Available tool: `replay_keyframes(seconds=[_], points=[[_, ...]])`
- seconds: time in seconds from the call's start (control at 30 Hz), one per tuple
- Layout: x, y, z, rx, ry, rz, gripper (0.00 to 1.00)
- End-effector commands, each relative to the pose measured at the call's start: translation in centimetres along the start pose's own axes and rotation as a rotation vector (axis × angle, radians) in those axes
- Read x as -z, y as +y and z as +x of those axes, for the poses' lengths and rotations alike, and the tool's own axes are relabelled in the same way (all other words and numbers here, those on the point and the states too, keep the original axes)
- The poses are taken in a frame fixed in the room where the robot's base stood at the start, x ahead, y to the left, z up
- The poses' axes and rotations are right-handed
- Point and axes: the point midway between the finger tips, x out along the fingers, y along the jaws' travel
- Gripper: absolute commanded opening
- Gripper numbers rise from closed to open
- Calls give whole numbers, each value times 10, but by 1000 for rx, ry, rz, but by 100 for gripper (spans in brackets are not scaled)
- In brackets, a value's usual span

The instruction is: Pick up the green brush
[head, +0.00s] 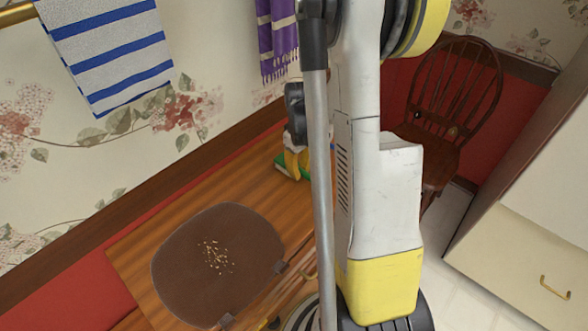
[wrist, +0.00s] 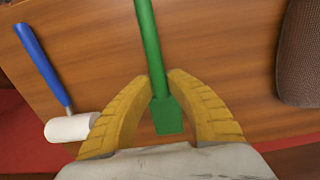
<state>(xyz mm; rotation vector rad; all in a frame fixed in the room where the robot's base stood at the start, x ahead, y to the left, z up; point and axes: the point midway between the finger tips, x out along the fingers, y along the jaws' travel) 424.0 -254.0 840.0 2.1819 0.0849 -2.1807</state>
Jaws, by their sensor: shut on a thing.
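The green brush (wrist: 168,115) lies between the yellow fingers of my gripper (wrist: 160,80) in the wrist view. My gripper is shut on it, with the wide green end between the fingers and the thin green handle running up out of the picture. In the head view my gripper (head: 297,167) is at the wooden table's far end, by the wall, and a bit of the green brush (head: 281,166) shows beside the fingers. My arm hides the rest. I cannot tell whether the brush is touching the table.
A roller with a blue handle and white head (wrist: 70,127) lies on the table left of my gripper. A brown mat with crumbs (head: 180,282) covers the near part of the wooden table (head: 262,187). A dark wooden chair (head: 430,150) and pale drawers (head: 520,255) stand right.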

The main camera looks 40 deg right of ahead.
Motion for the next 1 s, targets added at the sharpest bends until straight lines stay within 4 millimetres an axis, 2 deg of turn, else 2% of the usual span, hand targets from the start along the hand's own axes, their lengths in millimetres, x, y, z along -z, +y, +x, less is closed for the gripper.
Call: replay_keyframes(seconds=[0.23, 0.43, 0.8, 1.0], points=[[0, 0, -13, 0, 0, 0, 0], [0, 0, -48, 0, 0, 0, 0], [-84, 22, -95, 0, 0, 5, 0], [-107, 28, -108, 0, 0, 2, 0]])
